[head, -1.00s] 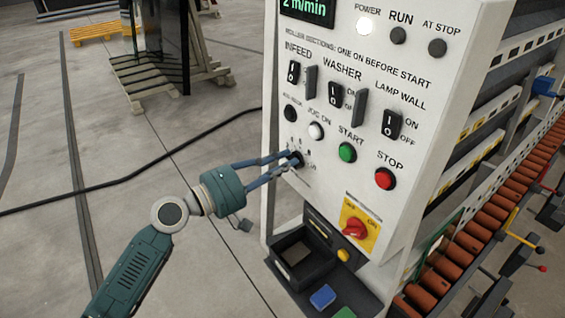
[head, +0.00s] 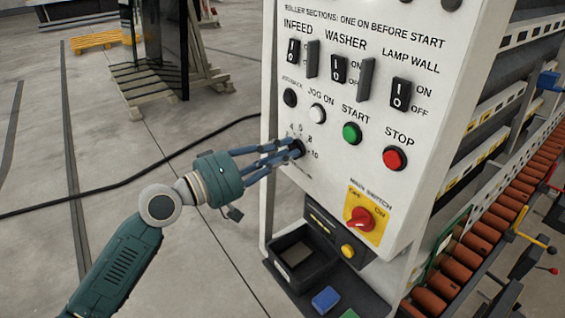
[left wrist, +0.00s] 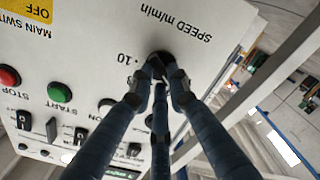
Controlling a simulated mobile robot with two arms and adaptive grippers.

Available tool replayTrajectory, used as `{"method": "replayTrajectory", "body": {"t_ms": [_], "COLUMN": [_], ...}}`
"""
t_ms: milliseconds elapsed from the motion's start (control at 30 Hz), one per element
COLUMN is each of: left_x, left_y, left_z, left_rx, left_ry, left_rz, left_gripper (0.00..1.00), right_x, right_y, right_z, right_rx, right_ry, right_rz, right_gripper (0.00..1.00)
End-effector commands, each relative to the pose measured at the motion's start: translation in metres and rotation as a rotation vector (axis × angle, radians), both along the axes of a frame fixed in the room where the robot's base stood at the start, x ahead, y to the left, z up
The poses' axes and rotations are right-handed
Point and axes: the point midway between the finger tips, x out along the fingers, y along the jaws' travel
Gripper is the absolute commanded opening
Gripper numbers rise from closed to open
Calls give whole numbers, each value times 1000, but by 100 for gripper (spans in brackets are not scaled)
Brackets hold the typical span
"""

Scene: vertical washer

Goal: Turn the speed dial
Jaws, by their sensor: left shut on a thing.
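The speed dial (head: 298,148) is a small black knob on the white control panel, with numbers printed around it. It also shows in the left wrist view (left wrist: 160,60), under the "SPEED m/min" lettering, partly hidden by my fingers. My left gripper (head: 292,150) reaches in from the left with its blue fingers closed around the knob. In the left wrist view the fingertips (left wrist: 160,74) meet at the knob. The dial's pointer cannot be made out. My right gripper does not show.
Above the dial are a white jog button (head: 317,113) and a green start button (head: 351,133). The red stop button (head: 395,158) and red main switch (head: 360,219) are to the right. A black tray (head: 300,258) juts out below. Open floor lies left.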

Motion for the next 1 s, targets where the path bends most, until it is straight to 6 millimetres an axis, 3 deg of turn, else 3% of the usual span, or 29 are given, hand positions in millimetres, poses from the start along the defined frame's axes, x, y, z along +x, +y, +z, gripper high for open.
{"method": "replayTrajectory", "body": {"t_ms": [33,333,967,1000], "left_x": [0,-1,-2,-2], "left_y": [0,-1,-1,-1], "left_z": [-6,-4,-2,-2], "left_rx": [22,112,144,143], "left_ry": [-27,-148,-188,-188], "left_rz": [-1,-1,-2,-2], "left_gripper": [0,0,0,22], "right_x": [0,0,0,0], "right_y": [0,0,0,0], "right_z": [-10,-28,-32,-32], "right_rx": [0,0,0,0], "right_ry": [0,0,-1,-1], "right_rz": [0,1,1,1], "right_gripper": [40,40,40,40]}}
